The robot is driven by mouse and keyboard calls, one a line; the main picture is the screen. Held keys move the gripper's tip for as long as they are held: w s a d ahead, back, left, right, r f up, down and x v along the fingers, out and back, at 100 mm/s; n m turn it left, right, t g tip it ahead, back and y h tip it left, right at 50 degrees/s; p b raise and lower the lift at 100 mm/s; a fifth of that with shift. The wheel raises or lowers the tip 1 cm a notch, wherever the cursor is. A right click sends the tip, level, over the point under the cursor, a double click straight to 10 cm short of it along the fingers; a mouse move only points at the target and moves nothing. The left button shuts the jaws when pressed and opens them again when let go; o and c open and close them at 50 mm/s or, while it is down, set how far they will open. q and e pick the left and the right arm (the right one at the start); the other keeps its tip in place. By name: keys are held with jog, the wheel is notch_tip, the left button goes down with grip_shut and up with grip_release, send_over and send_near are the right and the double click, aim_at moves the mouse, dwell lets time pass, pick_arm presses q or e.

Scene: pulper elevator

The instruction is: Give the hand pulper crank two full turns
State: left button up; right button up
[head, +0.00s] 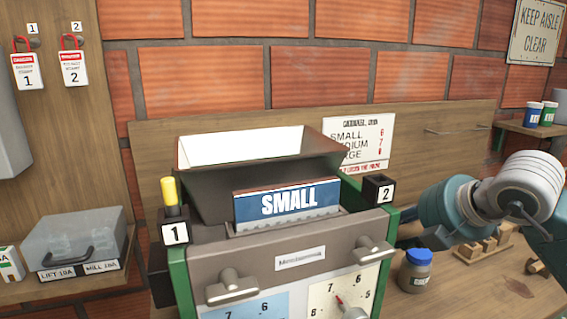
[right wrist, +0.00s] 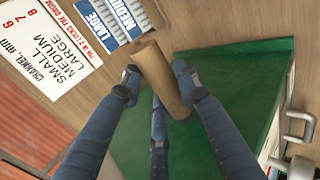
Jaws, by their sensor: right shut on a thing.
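The hand pulper (head: 300,250) stands in the middle of the head view, with green sides, a dark hopper on top and a SMALL plate on its front. In the right wrist view its green side (right wrist: 215,85) fills much of the picture. The crank's wooden handle (right wrist: 168,85) crosses between the fingers of my right gripper (right wrist: 157,73), which is shut on it. In the head view my right arm reaches in from the right to the pulper's right side, where the crank and fingertips are hidden. My left gripper is not in view.
A yellow-topped peg (head: 170,192) sits in holder 1, beside the hopper; holder 2 (head: 378,189) looks empty. A brown jar (head: 414,270) and a wooden rack (head: 485,243) stand on the bench close to my right arm. A clear lidded box (head: 75,243) is at left.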

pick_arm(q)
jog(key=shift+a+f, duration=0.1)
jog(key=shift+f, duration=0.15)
pick_arm(e)
jog(key=shift+s+d+f, duration=0.1)
jog(key=shift+d+f, duration=0.05)
jog(key=f+b, duration=0.1)
jog(key=s+f+b, duration=0.1)
jog(key=f, duration=0.1)
jog(key=shift+f+b, duration=0.15)
jog(key=shift+b, duration=0.25)
jog(key=o, duration=0.9)
jog(key=shift+s, duration=0.1)
jog(key=shift+o, duration=1.2)
jog(key=shift+s+r, duration=0.3)
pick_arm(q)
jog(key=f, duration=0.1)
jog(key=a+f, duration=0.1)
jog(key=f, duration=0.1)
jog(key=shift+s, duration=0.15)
pick_arm(e)
jog(key=shift+w, duration=0.1)
